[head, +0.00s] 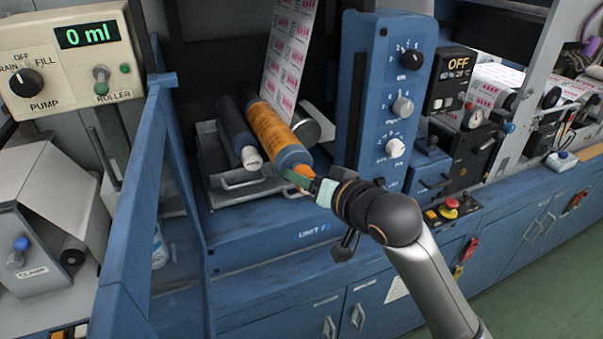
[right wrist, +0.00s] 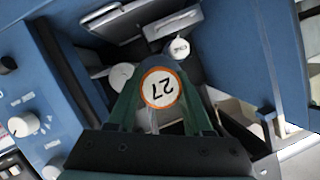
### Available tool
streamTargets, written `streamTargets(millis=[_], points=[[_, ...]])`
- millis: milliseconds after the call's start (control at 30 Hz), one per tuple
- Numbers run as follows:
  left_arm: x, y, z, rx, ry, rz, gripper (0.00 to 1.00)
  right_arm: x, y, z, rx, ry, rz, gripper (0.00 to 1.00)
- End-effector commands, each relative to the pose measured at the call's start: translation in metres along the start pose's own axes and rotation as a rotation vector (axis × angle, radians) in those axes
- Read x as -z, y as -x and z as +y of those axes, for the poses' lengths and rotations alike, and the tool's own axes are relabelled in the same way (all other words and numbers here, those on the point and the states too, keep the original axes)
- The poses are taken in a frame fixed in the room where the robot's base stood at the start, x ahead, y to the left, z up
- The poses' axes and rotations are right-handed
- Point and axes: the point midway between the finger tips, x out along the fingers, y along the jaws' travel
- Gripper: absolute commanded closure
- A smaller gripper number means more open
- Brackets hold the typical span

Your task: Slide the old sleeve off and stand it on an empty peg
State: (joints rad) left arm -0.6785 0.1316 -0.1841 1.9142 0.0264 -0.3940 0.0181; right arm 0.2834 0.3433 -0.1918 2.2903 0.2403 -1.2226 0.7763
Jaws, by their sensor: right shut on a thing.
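The sleeve (head: 268,130), an orange cylinder with dark blue ends, lies slanted in the blue machine unit, its near end toward me. My right gripper (head: 303,179) is at that near end and is shut on it. My left gripper is not in view. I cannot make out an empty peg.
A dark blue roller (head: 237,130) with a white end lies just left of the sleeve. A grey metal roller (head: 316,127) is to its right. A blue control panel (head: 385,90) with knobs stands close on the right, and a blue frame post (head: 140,190) on the left.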

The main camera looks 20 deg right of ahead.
Motion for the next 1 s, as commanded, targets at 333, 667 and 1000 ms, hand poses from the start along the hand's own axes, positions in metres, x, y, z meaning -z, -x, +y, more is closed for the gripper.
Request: streamTargets(millis=[333,667,1000], points=[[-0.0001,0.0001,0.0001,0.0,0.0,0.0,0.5,0.0002,0.0005,-0.0001,0.0,0.0,0.001,0.36],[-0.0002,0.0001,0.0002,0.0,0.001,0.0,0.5,0.0001,0.0003,-0.0002,0.0,0.0,0.001,0.14],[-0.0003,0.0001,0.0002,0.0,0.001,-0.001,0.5,-0.0008,0.0,0.0003,-0.001,-0.001,-0.002,0.0]])
